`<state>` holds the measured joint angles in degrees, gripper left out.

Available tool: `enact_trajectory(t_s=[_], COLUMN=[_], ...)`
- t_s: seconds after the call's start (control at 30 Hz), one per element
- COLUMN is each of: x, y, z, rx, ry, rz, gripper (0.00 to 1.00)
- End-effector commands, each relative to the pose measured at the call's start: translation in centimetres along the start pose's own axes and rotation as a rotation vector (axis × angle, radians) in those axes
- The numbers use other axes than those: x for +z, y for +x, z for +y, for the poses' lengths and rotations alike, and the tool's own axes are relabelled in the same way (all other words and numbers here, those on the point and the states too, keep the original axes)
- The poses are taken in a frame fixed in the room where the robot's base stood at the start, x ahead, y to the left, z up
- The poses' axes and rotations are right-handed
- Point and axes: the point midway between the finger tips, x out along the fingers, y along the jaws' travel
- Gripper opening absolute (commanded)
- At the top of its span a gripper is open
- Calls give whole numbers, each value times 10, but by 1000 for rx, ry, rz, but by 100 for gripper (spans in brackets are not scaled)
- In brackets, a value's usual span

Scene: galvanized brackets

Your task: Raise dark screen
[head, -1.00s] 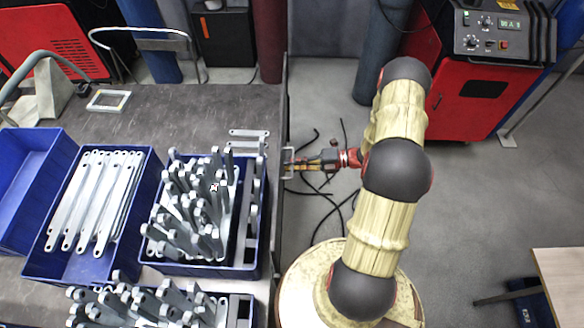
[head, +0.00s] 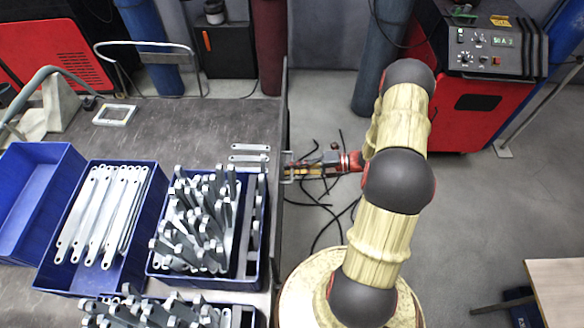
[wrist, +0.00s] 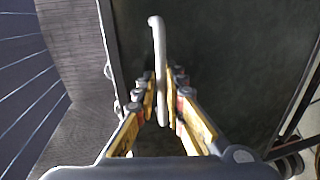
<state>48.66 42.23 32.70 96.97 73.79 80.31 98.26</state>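The dark screen (wrist: 215,60) fills much of the wrist view as a flat, dark greenish panel. In the head view it appears only as a thin, nearly edge-on dark strip (head: 284,110) along the table's right edge. A pale grey bar handle (wrist: 158,45) stands out in front of the panel. My gripper (wrist: 160,100) has its yellow fingers on both sides of this handle, apparently closed on it. In the head view my gripper (head: 292,168) reaches left to the table edge. The screen's lower part is hidden there.
Blue bins of metal brackets (head: 150,225) stand on the grey table (head: 200,125), left of my gripper. Black cables (head: 330,215) lie on the floor. A red machine (head: 490,100) stands at the upper right.

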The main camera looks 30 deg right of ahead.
Motion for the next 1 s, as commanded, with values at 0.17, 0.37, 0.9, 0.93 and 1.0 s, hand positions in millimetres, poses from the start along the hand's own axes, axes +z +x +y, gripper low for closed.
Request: enact_trajectory(t_s=[0.17,0.37,0.9,0.93,1.0], x=[3,2,3,3,3], y=[-1,-1,-52,-58,-73], z=[3,2,1,1,1], rx=[1,0,-1,-2,-2], ry=[-6,-4,-5,-5,-5], rz=[-3,-2,-6,-7,-7], gripper=[19,24,24,24,24])
